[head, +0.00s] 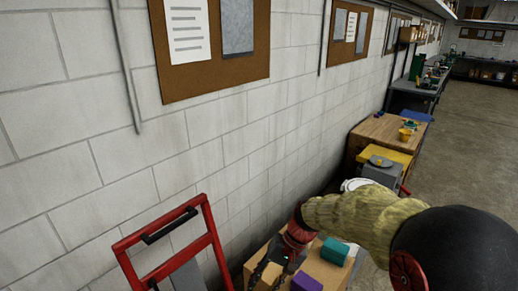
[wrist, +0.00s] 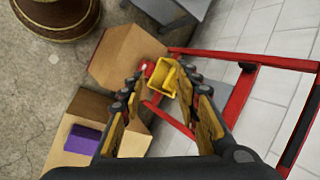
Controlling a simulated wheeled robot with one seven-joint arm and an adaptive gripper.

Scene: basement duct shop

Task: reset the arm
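My gripper (head: 268,274) hangs at the bottom of the head view, at the end of my arm, above the tan boxes. In the wrist view, its two fingers (wrist: 162,88) stand apart with a gap between them. A small yellow object (wrist: 164,78) with a red part shows in line with the gap. It seems to lie beyond the fingertips, and I see no clear contact. The arm reaches forward and down in the head view, in a khaki sleeve with a black joint at the lower right.
A red hand truck (head: 180,235) stands left of my gripper, near the block wall. A teal box (head: 335,250) and a purple box (head: 307,282) are right of it. A wooden bench (head: 385,130) lies farther along the wall. Open floor (head: 470,140) is on the right.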

